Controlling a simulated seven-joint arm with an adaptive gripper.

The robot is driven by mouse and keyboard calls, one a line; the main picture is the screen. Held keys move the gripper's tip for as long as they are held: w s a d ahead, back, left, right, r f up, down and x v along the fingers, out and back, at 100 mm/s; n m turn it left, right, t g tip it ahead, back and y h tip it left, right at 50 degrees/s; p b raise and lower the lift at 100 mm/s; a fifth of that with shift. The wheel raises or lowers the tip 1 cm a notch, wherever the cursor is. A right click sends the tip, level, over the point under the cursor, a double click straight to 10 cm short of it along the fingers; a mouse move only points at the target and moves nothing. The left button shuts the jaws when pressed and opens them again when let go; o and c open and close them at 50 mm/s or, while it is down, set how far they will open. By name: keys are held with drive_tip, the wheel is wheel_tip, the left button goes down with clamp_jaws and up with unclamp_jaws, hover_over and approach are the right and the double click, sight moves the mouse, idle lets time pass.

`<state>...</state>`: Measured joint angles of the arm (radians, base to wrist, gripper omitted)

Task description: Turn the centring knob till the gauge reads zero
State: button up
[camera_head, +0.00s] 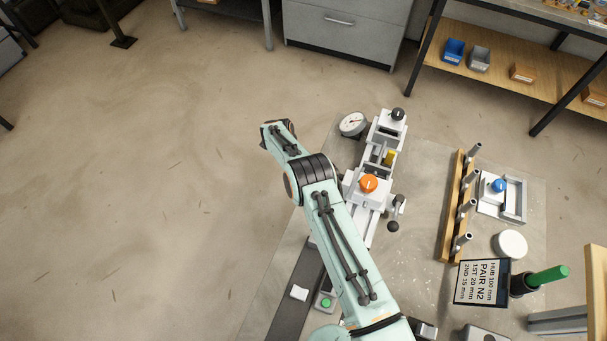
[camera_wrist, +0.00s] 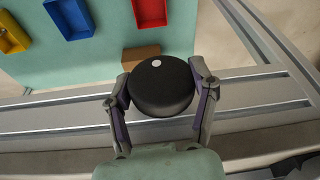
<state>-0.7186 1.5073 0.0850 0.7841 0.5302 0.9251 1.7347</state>
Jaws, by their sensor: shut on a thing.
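In the wrist view, a round black knob (camera_wrist: 162,92) with a white dot near the far edge of its top sits between the two fingers of my gripper (camera_wrist: 161,84). The fingers are shut on its sides. In the head view, a round white dial gauge (camera_head: 353,123) lies at the left of a grey-white jig (camera_head: 388,128); its reading is too small to tell. The jig carries an orange knob (camera_head: 369,183) and a dark knob (camera_head: 397,114). My gripper is not visible in the head view, and I cannot tell which knob there, if any, is the held one.
A wooden rack (camera_head: 457,205) with several upright pegs stands right of the jig. A sign (camera_head: 481,283) and a green-handled tool (camera_head: 547,276) stand at the front right. The wrist view shows metal rails (camera_wrist: 60,119) and blue (camera_wrist: 70,15), red and yellow bins.

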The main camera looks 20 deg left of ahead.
drive_tip(key=o, duration=1.2)
drive_tip(key=shift+d, duration=0.1)
drive_tip(key=shift+c, duration=0.2)
drive_tip(key=v, duration=1.2)
